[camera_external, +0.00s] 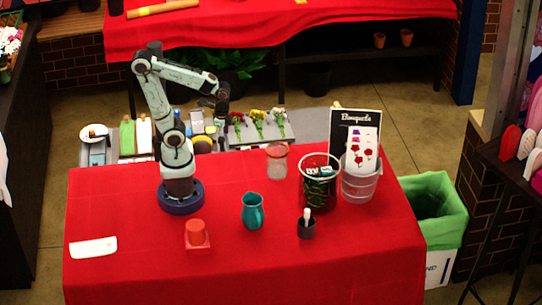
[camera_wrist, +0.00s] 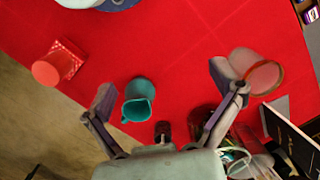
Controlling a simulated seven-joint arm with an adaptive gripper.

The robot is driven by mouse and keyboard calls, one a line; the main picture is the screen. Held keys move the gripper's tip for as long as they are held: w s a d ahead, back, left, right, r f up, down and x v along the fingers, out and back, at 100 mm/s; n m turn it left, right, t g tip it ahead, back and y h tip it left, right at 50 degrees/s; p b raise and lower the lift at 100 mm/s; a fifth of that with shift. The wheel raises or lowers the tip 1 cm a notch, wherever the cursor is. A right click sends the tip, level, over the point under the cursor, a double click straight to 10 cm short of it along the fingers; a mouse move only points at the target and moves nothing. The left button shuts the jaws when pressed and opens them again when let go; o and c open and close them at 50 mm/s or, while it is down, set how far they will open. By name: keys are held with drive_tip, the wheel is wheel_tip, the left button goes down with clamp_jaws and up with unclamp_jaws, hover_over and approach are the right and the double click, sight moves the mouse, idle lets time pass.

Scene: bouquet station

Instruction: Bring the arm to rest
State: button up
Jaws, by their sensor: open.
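My gripper (camera_external: 222,103) hangs high at the end of my raised, bent arm, above the back part of the red-covered table (camera_external: 120,270). Its two fingers (camera_wrist: 166,98) show wide apart in the wrist view, and nothing is between them at their height. The teal pitcher (camera_external: 253,212) stands upright on the table well below. In the wrist view, the teal pitcher (camera_wrist: 139,98) appears beside the left finger, further down and apart from it. No held object is visible.
Flowers (camera_external: 258,123) lie behind.

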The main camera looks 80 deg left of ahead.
drive_tip(key=a+n, duration=0.1)
drive_tip(key=n, duration=0.1)
drive_tip(key=s+a+r+n, duration=0.1)
drive_tip(key=n, duration=0.1)
drive_tip(key=s+a+n, duration=0.1)
drive_tip(key=n, duration=0.2)
drive_tip(key=shift+s+a+r+t, duration=0.2)
drive_tip(key=shift+s+a+t, duration=0.05)
drive_tip(key=shift+t, duration=0.05)
